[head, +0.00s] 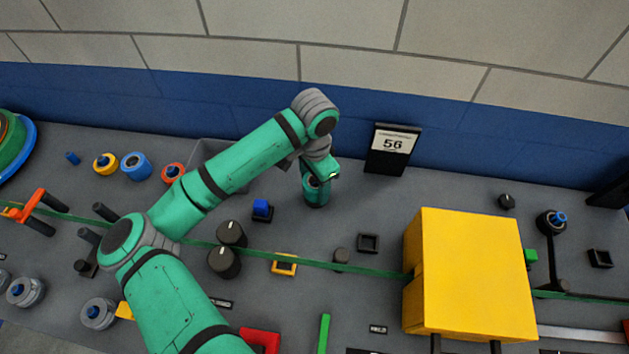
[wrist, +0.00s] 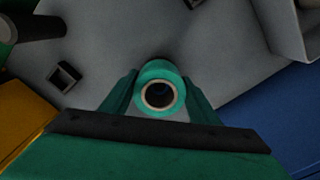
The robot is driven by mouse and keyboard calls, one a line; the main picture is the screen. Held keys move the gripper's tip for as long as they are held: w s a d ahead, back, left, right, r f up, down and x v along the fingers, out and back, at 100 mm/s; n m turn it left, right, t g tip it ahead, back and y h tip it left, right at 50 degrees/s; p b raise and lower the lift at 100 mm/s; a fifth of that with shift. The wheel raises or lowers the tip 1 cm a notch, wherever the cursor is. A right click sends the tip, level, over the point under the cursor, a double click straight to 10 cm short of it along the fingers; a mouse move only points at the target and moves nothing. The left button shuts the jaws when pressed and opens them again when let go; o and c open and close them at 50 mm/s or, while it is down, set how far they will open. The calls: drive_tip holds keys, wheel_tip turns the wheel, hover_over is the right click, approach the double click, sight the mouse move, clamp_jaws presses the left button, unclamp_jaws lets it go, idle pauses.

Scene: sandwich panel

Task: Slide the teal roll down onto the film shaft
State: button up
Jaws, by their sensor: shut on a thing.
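My gripper (wrist: 159,108) is shut on the teal roll (wrist: 160,72). In the wrist view the roll sits between the two fingers, its pale-rimmed core with a dark hole facing the camera. In the head view the teal roll (head: 316,197) is at the end of my arm, above the grey panel right of the blue block; its height above the panel is hard to judge. Several dark posts stand on the panel, such as a slanted post (head: 104,212) at left beside my arm. I cannot tell which one is the film shaft.
A green band (head: 340,264) crosses the panel into a large yellow box (head: 470,275). A sign reading 56 (head: 393,146) stands at the back. Two dark knobs (head: 224,262) stand in front, near a blue block (head: 262,208). Coloured rings (head: 136,166) lie at the back left.

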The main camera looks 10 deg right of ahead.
drive_tip(key=shift+f, duration=1.15)
drive_tip(key=o, duration=1.2)
drive_tip(key=shift+r, duration=4.85)
